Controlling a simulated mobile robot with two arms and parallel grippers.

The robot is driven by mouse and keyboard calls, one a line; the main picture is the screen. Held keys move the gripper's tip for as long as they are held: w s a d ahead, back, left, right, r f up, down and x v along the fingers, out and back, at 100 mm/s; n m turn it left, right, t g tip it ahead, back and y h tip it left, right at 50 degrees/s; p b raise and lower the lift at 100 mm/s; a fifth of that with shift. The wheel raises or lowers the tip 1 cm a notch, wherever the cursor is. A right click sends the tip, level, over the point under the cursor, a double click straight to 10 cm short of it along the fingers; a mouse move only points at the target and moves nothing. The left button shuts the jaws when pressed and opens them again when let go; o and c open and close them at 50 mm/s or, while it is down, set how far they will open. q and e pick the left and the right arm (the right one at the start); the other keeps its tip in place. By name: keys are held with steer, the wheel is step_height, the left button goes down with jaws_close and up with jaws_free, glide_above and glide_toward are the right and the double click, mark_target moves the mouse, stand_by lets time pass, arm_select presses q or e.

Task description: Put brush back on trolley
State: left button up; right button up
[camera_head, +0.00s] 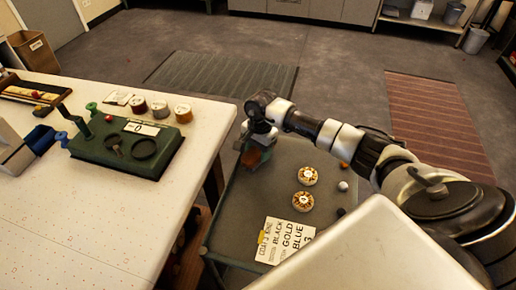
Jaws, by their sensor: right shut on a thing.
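The trolley (243,218) is a grey-topped cart standing beside the table. My right arm reaches in from the right, over the trolley. My right gripper (256,142) is at the trolley's far left corner, pointing down. It is shut on a small reddish-brown and dark green thing, apparently the brush (257,156). The gripper hides much of it, and I cannot tell whether it touches the trolley top. My left gripper is not in view.
Two patterned round pieces (307,176), small balls (343,186) and a lettered card (284,241) lie on the trolley. The white table (60,225) at left holds a green board (128,148) and several spools (160,109). The trolley's left middle is clear.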

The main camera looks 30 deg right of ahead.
steer(key=shift+f, duration=0.2)
steer(key=o, duration=0.9)
arm_select(q)
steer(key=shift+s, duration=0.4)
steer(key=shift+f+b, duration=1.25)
steer(key=shift+b, duration=0.1)
arm_select(e)
steer(key=shift+w+d+r, duration=0.1)
steer(key=shift+d+r, duration=0.1)
steer(key=shift+r, duration=1.8)
steer(key=shift+w+d+r, duration=0.1)
steer(key=shift+d+r, duration=0.05)
steer(key=shift+r, duration=1.85)
steer(key=shift+d+r, duration=0.2)
steer(key=shift+r, duration=1.8)
